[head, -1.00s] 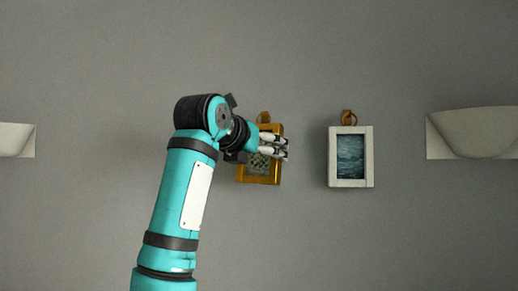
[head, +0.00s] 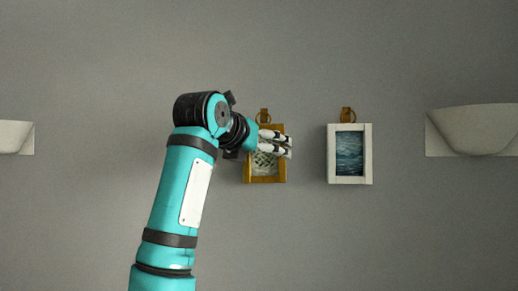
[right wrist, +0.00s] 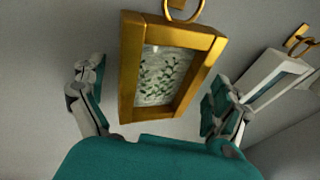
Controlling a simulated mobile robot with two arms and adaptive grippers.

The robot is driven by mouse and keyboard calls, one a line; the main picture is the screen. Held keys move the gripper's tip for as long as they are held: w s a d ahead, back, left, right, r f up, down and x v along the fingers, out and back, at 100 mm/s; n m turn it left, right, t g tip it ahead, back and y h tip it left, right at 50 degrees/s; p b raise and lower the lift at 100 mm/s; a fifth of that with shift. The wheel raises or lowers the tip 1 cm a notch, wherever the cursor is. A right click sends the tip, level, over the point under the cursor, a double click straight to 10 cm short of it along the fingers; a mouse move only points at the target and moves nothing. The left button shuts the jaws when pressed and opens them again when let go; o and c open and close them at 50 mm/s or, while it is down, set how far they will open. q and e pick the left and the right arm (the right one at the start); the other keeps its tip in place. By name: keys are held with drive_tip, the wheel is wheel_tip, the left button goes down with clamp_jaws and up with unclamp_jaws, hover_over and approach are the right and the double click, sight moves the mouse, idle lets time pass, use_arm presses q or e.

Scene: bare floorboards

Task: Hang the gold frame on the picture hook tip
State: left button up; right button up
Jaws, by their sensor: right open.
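The gold frame (head: 265,180) has a leafy picture and is against the wall, below a gold picture hook (head: 264,112). In the right wrist view the gold frame (right wrist: 131,65) has a ring at its top, up at the hook (right wrist: 178,6); whether the ring sits on the hook tip is unclear. My right gripper (head: 289,147) is in front of the frame and partly covers it. In the right wrist view its fingers (right wrist: 155,88) are spread, one on each side of the frame, with a visible gap on the left. My left gripper is not in view.
A white frame (head: 367,155) with a sea picture hangs from another hook (head: 347,113) to the right. Pale wall fixtures stand at the far right (head: 480,130) and far left (head: 15,137). The grey wall between is bare.

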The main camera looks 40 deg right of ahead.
drive_tip(key=shift+a, duration=0.1)
drive_tip(key=v, duration=1.1)
drive_tip(key=shift+a, duration=0.3)
drive_tip(key=shift+s, duration=0.1)
